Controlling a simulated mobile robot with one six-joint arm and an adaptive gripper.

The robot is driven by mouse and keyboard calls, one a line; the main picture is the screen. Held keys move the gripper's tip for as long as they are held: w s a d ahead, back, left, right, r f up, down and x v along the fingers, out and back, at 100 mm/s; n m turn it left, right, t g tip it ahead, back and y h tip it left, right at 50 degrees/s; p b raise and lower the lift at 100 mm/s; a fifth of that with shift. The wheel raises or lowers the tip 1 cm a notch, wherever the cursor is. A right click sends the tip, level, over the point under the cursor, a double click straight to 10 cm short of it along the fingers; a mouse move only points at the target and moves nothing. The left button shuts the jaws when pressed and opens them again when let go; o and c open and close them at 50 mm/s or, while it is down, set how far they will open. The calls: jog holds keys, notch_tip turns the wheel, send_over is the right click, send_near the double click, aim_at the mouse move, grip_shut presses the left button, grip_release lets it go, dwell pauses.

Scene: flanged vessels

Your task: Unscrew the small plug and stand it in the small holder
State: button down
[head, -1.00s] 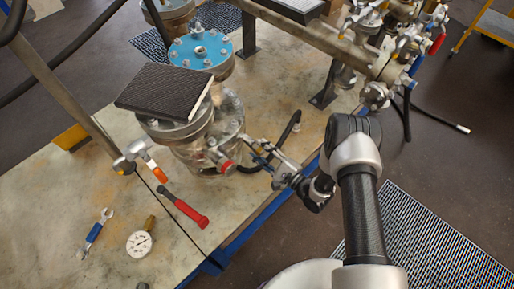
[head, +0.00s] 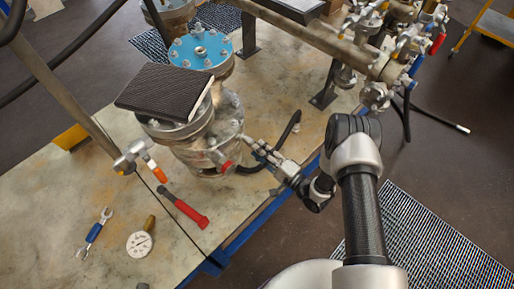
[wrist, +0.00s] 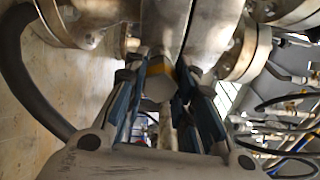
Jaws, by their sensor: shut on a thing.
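My gripper (head: 252,146) reaches in from the right to the side of the flanged metal vessel (head: 195,155). In the wrist view its two blue-and-grey fingers (wrist: 162,72) are shut on a small grey plug (wrist: 157,88) with a yellow band behind it. The plug sits against the vessel's metal body and looks still in its fitting; I cannot tell whether it is loose. In the head view the plug is too small to make out at the fingertips. I cannot make out the small holder in either view.
A dark ribbed pad (head: 165,90) lies on the vessel. A red-tipped fitting (head: 227,166) and a black hose (head: 288,130) are close to my gripper. A red-handled tool (head: 184,207), gauge (head: 139,244) and wrench (head: 94,234) lie on the bench (head: 60,200), with bare room between.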

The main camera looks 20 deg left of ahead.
jog(key=n, duration=0.4)
jog(key=shift+n, duration=0.3)
jog(key=shift+d, duration=0.15)
jog(key=shift+v, duration=1)
jog(key=shift+p+v, duration=0.3)
jog(key=shift+v, duration=1.7)
